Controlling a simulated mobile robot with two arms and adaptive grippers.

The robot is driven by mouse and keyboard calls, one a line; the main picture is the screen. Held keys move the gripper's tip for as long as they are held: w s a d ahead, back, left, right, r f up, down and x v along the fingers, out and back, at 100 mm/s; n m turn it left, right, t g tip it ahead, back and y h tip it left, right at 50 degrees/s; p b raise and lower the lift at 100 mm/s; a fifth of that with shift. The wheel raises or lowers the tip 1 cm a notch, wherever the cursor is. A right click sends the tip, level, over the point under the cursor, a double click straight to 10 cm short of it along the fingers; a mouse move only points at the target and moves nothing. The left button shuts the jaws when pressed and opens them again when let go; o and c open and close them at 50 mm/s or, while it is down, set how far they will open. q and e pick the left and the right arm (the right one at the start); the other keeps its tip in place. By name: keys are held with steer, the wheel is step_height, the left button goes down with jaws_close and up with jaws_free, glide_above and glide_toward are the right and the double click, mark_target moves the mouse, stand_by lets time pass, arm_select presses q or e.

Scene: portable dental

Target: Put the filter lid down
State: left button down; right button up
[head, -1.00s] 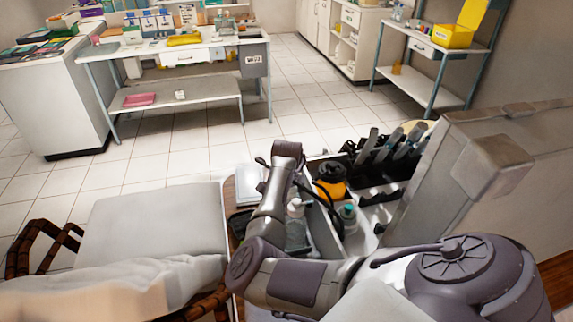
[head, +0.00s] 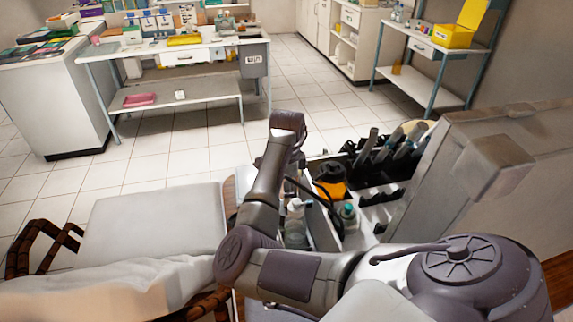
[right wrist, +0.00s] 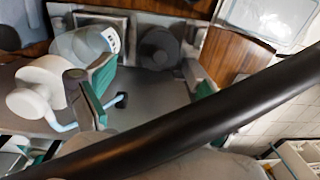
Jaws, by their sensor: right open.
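My right arm reaches across the lower head view, and its wrist end (head: 284,125) is raised beside the equipment unit. The gripper's jaws are hidden in that view. In the right wrist view, my right gripper (right wrist: 150,94) is open, with teal finger pads apart and nothing visible between them. A dark round piece (right wrist: 160,47), which looks like the filter lid, lies on a grey surface beyond the fingers. It appears apart from them, but I cannot be sure it is the lid. My left gripper is in neither current view.
A black hose (right wrist: 190,118) crosses close to the wrist camera. A padded chair (head: 150,220) is at left.

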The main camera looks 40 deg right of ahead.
steer(key=shift+r, duration=1.9)
